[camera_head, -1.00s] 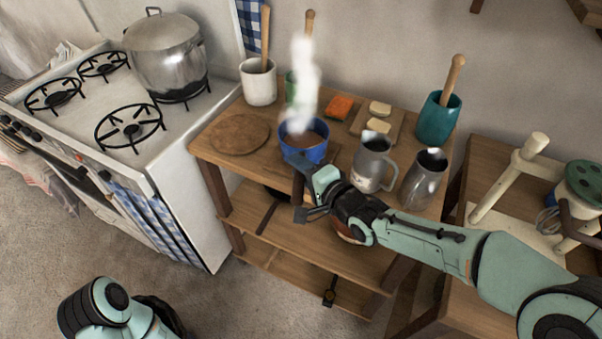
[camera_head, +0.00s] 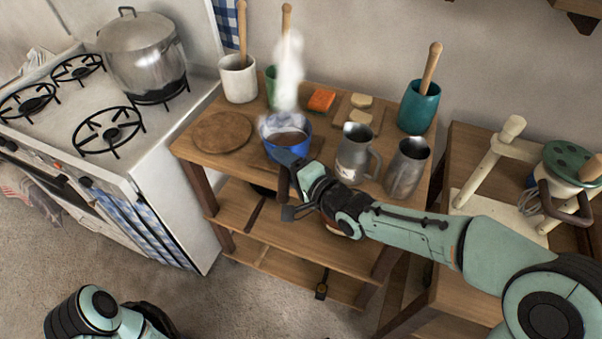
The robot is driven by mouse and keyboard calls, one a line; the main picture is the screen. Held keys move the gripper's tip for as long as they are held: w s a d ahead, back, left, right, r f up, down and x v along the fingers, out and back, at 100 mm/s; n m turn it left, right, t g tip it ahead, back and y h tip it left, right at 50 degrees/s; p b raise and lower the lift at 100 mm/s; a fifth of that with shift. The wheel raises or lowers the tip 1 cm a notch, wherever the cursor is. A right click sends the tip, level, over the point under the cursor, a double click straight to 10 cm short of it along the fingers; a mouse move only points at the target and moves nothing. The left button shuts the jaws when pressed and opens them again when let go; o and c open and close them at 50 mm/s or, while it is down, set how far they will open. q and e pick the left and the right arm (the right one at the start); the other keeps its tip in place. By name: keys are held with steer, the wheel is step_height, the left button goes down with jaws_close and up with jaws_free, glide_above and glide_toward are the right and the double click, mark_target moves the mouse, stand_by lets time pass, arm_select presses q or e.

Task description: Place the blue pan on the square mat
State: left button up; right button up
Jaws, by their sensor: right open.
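The blue pan (camera_head: 272,150) stands upright on the wooden table, with brown contents and white steam rising from it. My right gripper (camera_head: 286,180) is open at the pan's near side, with its upper finger close to the pan's front wall. I cannot tell whether it touches the pan or a handle. A round brown wooden mat (camera_head: 222,132) lies to the left of the pan.
Two metal jugs (camera_head: 355,155) (camera_head: 407,170) stand close to the right of the pan. A teal crock (camera_head: 418,108), a small board with yellow pieces (camera_head: 357,118) and an orange block (camera_head: 321,100) sit behind. A stove (camera_head: 165,125) with a large pot (camera_head: 142,58) is left.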

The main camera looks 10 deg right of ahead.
steer(key=p+v, duration=0.4)
steer(key=v, duration=0.8)
step_height(320, 180, down, 25)
steer(key=s+d+n+g+h, duration=0.1)
steer(key=s+g+h, duration=0.15)
steer(key=g, duration=0.35)
arm_select(q)
steer(key=r, duration=0.1)
steer(key=s+r, duration=0.1)
steer(key=r, duration=0.1)
steer(key=shift+s+g, duration=0.2)
steer(key=shift+g, duration=0.1)
arm_select(e)
steer(key=s+a+f+n+g, duration=0.1)
steer(key=s+f+n+g, duration=0.2)
steer(key=s+f, duration=0.7)
steer(key=s+a+f+n+g+h, duration=0.1)
steer(key=s+f+n+g, duration=0.2)
steer(key=s+f, duration=0.7)
steer(key=s+g, duration=0.2)
steer(key=shift+s+a+f+g, duration=0.15)
steer(key=shift+a+f+g, duration=0.2)
steer(key=shift+f+g, duration=0.05)
